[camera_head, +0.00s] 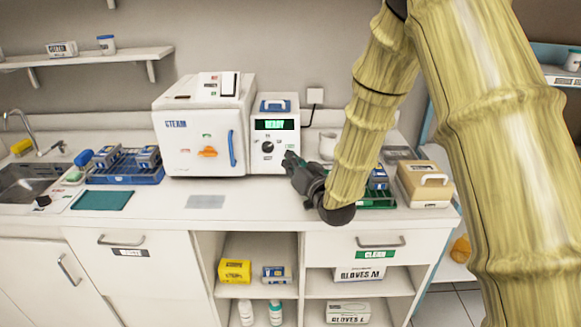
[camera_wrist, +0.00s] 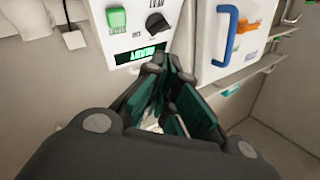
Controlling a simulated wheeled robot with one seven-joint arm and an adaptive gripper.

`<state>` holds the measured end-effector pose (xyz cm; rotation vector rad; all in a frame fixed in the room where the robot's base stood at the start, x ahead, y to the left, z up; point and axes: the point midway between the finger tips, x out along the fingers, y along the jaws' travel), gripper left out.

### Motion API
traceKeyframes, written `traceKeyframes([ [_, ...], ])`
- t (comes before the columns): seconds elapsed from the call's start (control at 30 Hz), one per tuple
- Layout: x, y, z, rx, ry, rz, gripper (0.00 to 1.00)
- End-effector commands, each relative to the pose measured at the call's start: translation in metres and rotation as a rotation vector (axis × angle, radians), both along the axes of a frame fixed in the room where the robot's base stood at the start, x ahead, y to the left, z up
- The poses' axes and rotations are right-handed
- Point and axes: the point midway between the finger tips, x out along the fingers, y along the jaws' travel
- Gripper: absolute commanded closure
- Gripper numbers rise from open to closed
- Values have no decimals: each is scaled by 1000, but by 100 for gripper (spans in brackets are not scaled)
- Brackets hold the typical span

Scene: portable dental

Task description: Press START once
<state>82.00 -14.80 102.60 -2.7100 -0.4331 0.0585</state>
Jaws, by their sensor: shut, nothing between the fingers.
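A white control unit (camera_head: 286,165) stands at the back of the counter. Its lit green display (camera_head: 275,124) reads READY, with a dark knob (camera_head: 267,147) below. In the wrist view the unit appears upside down, with a square green button (camera_wrist: 117,20) beside the knob (camera_wrist: 157,23) and the display (camera_wrist: 142,55). The label by the button looks like START. My gripper (camera_head: 290,159) is shut and empty, in front of the unit's lower right and hiding the button in the head view. In the wrist view its fingertips (camera_wrist: 163,64) appear near the display, apart from the button.
A large white machine (camera_head: 195,165) with a blue handle (camera_head: 232,148) stands directly left of the unit. A blue rack (camera_head: 125,168) is farther left. A beige box (camera_head: 424,183) and a green tray (camera_head: 377,201) are to the right. The counter front by a grey plate (camera_head: 206,202) is clear.

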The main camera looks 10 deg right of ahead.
Motion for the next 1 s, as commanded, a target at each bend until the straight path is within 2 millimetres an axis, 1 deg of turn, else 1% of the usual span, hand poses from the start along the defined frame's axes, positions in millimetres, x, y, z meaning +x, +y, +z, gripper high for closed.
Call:
traceKeyframes([
  [0.03,4,-2,-3,-19,-34,-12,100],
  [0.2,12,-7,11,-74,-123,-52,100],
  [0.47,15,-10,20,-105,-167,-74,100],
  [0.8,16,-10,19,-105,-165,-74,100],
  [1.0,25,-12,12,-105,-165,-74,100],
])
